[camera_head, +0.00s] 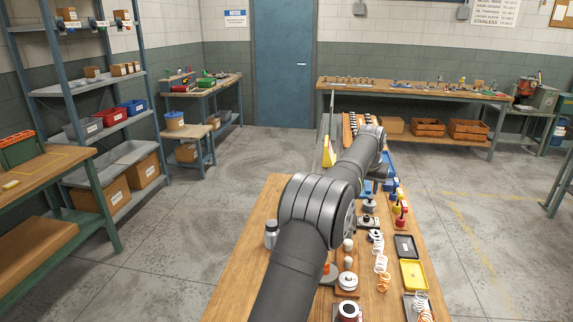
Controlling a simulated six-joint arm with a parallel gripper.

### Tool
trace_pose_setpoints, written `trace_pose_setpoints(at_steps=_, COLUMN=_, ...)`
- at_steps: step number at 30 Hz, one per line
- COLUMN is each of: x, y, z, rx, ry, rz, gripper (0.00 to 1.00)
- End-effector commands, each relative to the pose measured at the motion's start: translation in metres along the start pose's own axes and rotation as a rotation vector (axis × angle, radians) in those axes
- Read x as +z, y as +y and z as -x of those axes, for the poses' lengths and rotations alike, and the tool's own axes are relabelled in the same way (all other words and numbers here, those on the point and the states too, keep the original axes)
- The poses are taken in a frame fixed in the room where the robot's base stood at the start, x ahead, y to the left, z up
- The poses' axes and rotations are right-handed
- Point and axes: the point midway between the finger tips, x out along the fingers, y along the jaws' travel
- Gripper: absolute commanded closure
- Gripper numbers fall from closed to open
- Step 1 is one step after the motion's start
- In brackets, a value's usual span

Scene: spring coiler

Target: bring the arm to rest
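My dark grey arm reaches from the bottom of the picture forward over the wooden workbench (245,262), with its wrist near the bench's far end. My gripper (377,178) seems to be low beside the wrist, small and partly hidden by the arm. I cannot make out its fingers or whether it holds anything. The arm covers part of the bench and what stands there.
White springs (381,264), a yellow tray (413,274), a black tray (405,246) and red and yellow bottles (401,212) stand right of the arm. A grey bottle (271,234) stands left. Shelves (100,120) and a back bench (410,90) are farther off.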

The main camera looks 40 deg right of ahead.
Motion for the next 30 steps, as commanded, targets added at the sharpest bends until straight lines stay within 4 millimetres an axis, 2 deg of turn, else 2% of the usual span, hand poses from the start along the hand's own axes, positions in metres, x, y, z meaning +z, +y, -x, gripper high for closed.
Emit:
trace_pose_setpoints(at_steps=21, x=0.001, y=0.000, z=-0.125, rx=0.000, ry=-0.003, rz=0.000, gripper=0.69)
trace_pose_setpoints(at_steps=30, x=0.000, y=0.000, z=-0.160, rx=0.000, ry=-0.001, rz=0.000, gripper=0.69)
